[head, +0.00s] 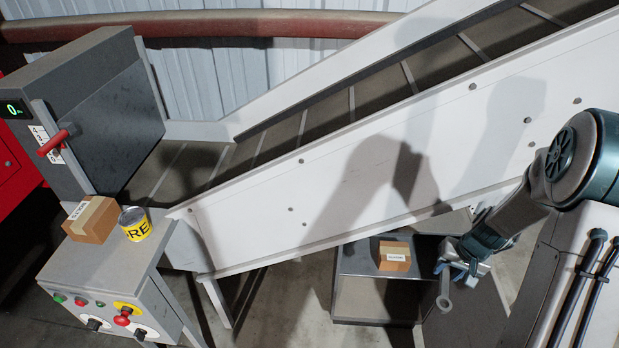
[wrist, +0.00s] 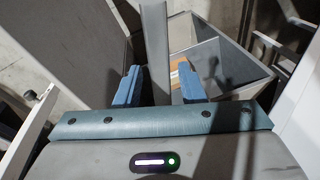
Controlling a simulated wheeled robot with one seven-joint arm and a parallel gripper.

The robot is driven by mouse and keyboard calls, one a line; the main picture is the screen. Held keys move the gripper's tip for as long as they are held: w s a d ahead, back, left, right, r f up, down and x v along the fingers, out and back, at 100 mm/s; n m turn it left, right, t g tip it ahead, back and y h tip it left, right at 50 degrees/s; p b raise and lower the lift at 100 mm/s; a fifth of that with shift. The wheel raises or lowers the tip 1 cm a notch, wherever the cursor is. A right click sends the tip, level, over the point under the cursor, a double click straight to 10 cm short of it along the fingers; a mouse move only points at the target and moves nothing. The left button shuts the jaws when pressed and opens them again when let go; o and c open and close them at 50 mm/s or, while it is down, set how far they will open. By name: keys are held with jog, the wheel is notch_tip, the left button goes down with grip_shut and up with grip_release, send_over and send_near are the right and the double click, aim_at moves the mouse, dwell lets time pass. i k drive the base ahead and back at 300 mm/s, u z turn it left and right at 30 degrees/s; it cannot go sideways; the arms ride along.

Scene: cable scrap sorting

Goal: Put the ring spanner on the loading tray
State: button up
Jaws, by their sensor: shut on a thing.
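My gripper (head: 456,267) is at the right of the head view, pointing down and shut on the ring spanner. The grey spanner (head: 445,289) hangs below the fingers with its ring end lowest, clear of any surface. In the wrist view my two blue fingers (wrist: 160,86) stand apart with a grey bar between them; I cannot tell there whether it is the spanner. I cannot tell for sure which surface is the loading tray. The grey divided metal container (head: 347,258) left of my gripper also shows in the wrist view (wrist: 235,88).
A small carton (head: 394,256) lies at the container. The white-sided conveyor (head: 330,200) slopes up to the right behind it. A control stand (head: 85,262) at left bears another carton (head: 93,222) and a can with a yellow label (head: 134,226). Floor shows in front of the conveyor.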

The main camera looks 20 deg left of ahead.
aim_at(104, 266)
jog(key=z, duration=2.6)
jog(key=k, duration=3.65)
jog(key=z, duration=0.6)
